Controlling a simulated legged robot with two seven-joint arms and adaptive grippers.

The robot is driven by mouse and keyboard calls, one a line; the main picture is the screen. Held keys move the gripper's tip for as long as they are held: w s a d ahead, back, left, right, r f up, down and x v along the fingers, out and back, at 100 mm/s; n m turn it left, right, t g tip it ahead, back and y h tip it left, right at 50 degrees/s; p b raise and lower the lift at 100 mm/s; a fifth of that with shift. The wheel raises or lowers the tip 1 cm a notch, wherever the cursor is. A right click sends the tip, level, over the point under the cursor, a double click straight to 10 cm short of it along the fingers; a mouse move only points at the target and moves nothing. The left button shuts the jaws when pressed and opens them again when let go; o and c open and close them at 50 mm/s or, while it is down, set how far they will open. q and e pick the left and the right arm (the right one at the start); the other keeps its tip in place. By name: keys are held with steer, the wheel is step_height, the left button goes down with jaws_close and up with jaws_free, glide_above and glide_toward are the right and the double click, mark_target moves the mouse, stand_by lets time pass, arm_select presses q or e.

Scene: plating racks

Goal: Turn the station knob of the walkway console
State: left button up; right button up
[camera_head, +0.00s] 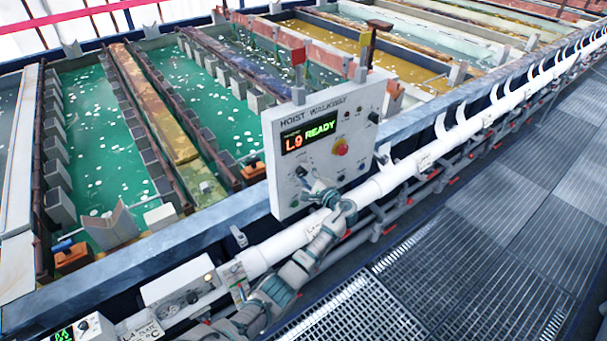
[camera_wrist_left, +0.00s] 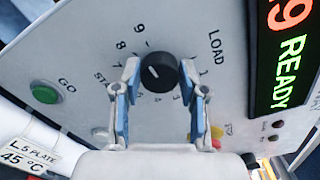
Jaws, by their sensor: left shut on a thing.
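The walkway console (camera_head: 345,118) is a white upright panel headed HOIST WALKWAY, with a lit display (camera_head: 308,136) reading L9 READY. The station knob (camera_wrist_left: 158,72) is black and round with a white mark, in a ring of numbers and the word LOAD. In the left wrist view my left gripper (camera_wrist_left: 162,84) has its blue-padded fingers on either side of the knob, closed on it. My right gripper is in neither view.
A green GO button (camera_wrist_left: 46,92) is left of the knob in the wrist view. A red button on yellow (camera_head: 340,147) sits on the panel's right half. White pipes (camera_head: 400,172) run below the console. Tanks of green liquid (camera_head: 100,130) lie behind; grated walkway (camera_head: 480,250) is clear.

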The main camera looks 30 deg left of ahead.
arm_select(q)
steer(key=shift+d+f+m, duration=0.25)
steer(key=shift+f+m, duration=0.2)
steer(key=shift+m, duration=0.05)
steer(key=o, duration=0.9)
steer(key=shift+o, duration=1.2)
steer(key=shift+w, duration=0.2)
steer(key=shift+d+r, duration=0.1)
steer(key=shift+r, duration=0.1)
steer(key=shift+d, duration=0.15)
steer(key=v, duration=1.2)
steer(key=shift+a+f, duration=0.2)
steer(key=shift+f, duration=0.05)
